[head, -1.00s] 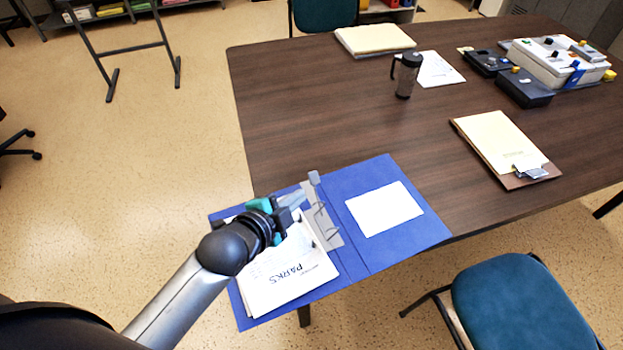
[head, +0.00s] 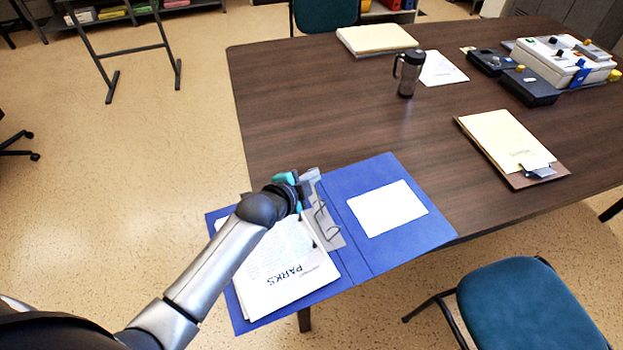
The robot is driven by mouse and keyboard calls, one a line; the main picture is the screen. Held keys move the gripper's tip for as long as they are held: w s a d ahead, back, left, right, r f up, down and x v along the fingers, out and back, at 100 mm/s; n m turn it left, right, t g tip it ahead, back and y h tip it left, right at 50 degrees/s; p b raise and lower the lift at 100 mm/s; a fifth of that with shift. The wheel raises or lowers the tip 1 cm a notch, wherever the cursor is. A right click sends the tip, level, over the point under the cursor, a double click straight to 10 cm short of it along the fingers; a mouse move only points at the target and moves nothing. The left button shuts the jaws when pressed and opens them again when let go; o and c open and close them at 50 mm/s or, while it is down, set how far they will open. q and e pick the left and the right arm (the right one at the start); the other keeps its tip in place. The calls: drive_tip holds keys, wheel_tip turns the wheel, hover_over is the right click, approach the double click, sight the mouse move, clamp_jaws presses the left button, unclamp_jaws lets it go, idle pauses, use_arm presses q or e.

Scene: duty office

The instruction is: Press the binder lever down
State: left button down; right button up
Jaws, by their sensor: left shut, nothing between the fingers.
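The blue binder (head: 395,238) lies open at the near left corner of the table. Its metal ring plate (head: 329,236) with rings runs along the inside, beside a stack of papers (head: 290,270) marked PARKS. My left gripper (head: 312,180) is shut and empty over the far end of the ring plate, where the lever is. The gripper and wrist largely hide the lever, so I cannot tell its angle or whether the fingers touch it. My right gripper is not in view.
The brown table (head: 330,110) holds a dark travel mug (head: 408,76), a clipboard (head: 508,142), a paper stack (head: 375,40) and a white device (head: 555,62). A blue chair (head: 530,305) stands at the near right. The table's middle is clear.

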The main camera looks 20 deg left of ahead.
use_arm(q)
drive_tip(key=shift+w+a, duration=0.1)
idle(0.4)
drive_tip(key=w+a+f+n+g+b, duration=0.1)
drive_tip(key=w+a+f+n+g+h+b, duration=0.1)
drive_tip(key=w+a+f+g+b, duration=0.1)
drive_tip(key=shift+w+a+f+h, duration=0.1)
drive_tip(key=shift+w+h, duration=0.2)
drive_tip(key=shift+w+a+f+b, duration=0.1)
drive_tip(key=shift+w+f+b, duration=0.1)
drive_tip(key=shift+b, duration=0.1)
drive_tip(key=shift+s+r+p, duration=0.15)
drive_tip(key=shift+r+p, duration=0.15)
drive_tip(key=shift+s+d+r+p, duration=0.2)
drive_tip(key=shift+s+d+p, duration=0.4)
drive_tip(key=shift+p, duration=0.35)
